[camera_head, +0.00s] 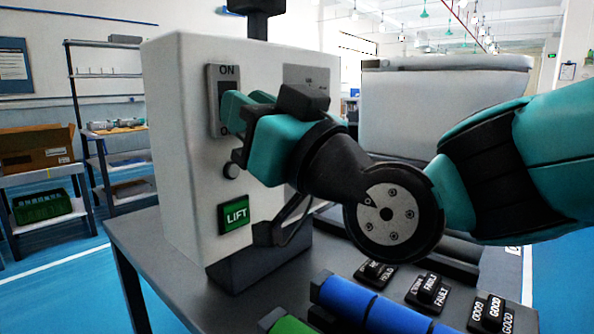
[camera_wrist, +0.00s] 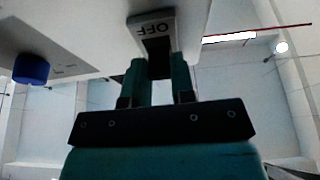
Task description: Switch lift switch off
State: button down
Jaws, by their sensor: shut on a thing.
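The lift switch is a grey plate (camera_head: 223,100) marked ON at its top, on the front of a white control box (camera_head: 175,120). Its lower marking is mostly covered by my gripper in the head view. My gripper (camera_head: 232,112) reaches the switch from the right. In the wrist view the plate (camera_wrist: 154,27) shows OFF upside down. There, the two green fingers of my gripper (camera_wrist: 158,85) are on either side of the dark switch lever (camera_wrist: 158,58) and shut on it. The lever's exact tilt is hard to tell.
Blue cylinders (camera_head: 372,308) and black GOOD and FAULT switches (camera_head: 428,290) are on the table in front.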

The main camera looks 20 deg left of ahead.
jog(key=f+y+b, duration=0.1)
jog(key=y+b, duration=0.1)
jog(key=b, duration=0.3)
jog(key=shift+a+f+t+b, duration=0.1)
jog(key=shift+a+t+b, duration=0.05)
jog(key=shift+t+b, duration=0.2)
jog(key=shift+b, duration=0.4)
jog(key=shift+r, duration=0.2)
jog(key=c, duration=1)
grip_release()
jog(key=shift+o, duration=0.2)
jog(key=shift+f, duration=0.1)
